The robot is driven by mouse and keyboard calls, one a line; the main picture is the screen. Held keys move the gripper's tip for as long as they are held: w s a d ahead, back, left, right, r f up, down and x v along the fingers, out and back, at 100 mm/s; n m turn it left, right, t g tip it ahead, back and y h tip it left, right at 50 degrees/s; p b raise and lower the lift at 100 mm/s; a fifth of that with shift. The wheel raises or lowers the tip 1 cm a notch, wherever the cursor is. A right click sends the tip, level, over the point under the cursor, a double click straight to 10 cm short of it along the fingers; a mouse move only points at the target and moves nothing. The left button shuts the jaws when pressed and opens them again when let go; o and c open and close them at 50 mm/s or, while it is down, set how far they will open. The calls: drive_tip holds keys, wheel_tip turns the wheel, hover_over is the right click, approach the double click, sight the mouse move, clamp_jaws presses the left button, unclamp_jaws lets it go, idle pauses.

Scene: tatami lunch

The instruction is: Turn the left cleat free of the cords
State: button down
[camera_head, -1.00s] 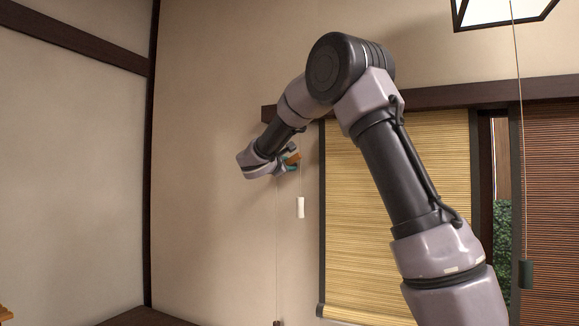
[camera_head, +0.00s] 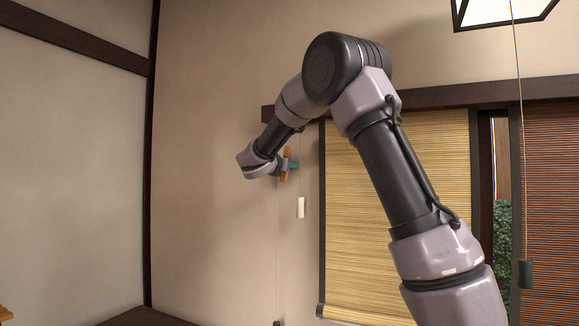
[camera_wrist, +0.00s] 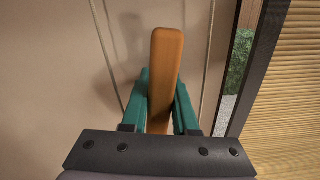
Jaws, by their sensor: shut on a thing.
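The cleat is an orange wooden bar (camera_wrist: 166,62) on the wall left of the blind. In the wrist view it stands nearly upright between the teal fingers of my gripper (camera_wrist: 161,92), which is shut on it. In the head view the cleat (camera_head: 288,153) shows as upright orange ends above and below my gripper (camera_head: 291,165). The cleat's lower part is hidden.
A white cord pull (camera_head: 300,207) hangs just right of and below the cleat. A yellow bamboo blind (camera_head: 395,200) with a dark frame edge (camera_head: 322,220) is to the right. The wall on the left (camera_head: 205,170) is clear.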

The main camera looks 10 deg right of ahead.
drive_tip(key=shift+f+n, duration=0.1)
drive_tip(key=shift+n, duration=0.8)
drive_tip(key=c, duration=0.7)
unclamp_jaws()
drive_tip(key=shift+s, duration=0.1)
drive_tip(key=v, duration=1)
drive_tip(key=shift+s+a, duration=0.25)
drive_tip(key=shift+s, duration=0.05)
